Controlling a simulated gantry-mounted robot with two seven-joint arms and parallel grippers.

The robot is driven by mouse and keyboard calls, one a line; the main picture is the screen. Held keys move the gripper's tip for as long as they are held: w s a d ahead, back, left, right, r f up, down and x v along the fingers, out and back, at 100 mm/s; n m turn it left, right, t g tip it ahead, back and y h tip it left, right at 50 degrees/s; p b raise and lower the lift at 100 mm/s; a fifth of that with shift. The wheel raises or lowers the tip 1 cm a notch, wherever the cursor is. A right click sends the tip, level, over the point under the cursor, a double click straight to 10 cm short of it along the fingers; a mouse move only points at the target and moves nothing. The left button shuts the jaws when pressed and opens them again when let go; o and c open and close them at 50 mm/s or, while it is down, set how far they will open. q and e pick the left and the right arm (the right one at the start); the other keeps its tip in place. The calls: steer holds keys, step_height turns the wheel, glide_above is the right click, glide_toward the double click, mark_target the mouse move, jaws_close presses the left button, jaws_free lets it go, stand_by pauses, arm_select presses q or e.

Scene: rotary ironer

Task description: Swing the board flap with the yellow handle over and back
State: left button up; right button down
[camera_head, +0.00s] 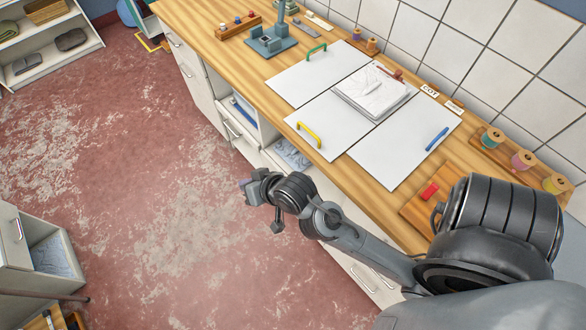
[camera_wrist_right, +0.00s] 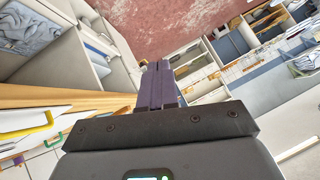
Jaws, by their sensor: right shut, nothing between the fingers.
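The board flap (camera_head: 333,120) is a white panel lying flat on the wooden counter. Its yellow handle (camera_head: 309,134) stands up near its front left edge. The yellow handle also shows at the left edge of the right wrist view (camera_wrist_right: 32,132). My right gripper (camera_head: 250,189) is off the counter's front edge, over the floor side, left of and lower in the picture than the flap, and apart from the handle. Its two dark fingers (camera_wrist_right: 158,84) are together with nothing between them. My left gripper is in neither view.
Neighbouring white panels carry a green handle (camera_head: 316,52) and a blue handle (camera_head: 437,138). A red block (camera_head: 430,191) and thread spools (camera_head: 523,160) are at the right. Open drawers with cloth (camera_head: 292,154) are below the counter.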

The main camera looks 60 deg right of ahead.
steer(key=w+d+f+m+t+h+b, duration=0.1)
steer(key=w+d+m+t+h+b, duration=0.5)
steer(key=w+d+m+h+b, duration=1.2)
arm_select(q)
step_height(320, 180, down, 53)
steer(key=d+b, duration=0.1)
steer(key=b, duration=3.1)
arm_select(e)
steer(key=m+g+h, duration=0.1)
steer(key=m+g, duration=2.1)
steer(key=m, duration=1.2)
glide_toward(303, 148)
step_height(303, 148, up, 3)
steer(key=p+x, duration=0.5)
steer(key=x, duration=0.3)
steer(key=shift+d+p, duration=0.25)
steer(key=shift+p, duration=0.05)
arm_select(q)
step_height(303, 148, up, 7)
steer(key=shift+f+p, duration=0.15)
steer(key=shift+p, duration=0.2)
arm_select(e)
steer(key=shift+x, duration=0.8)
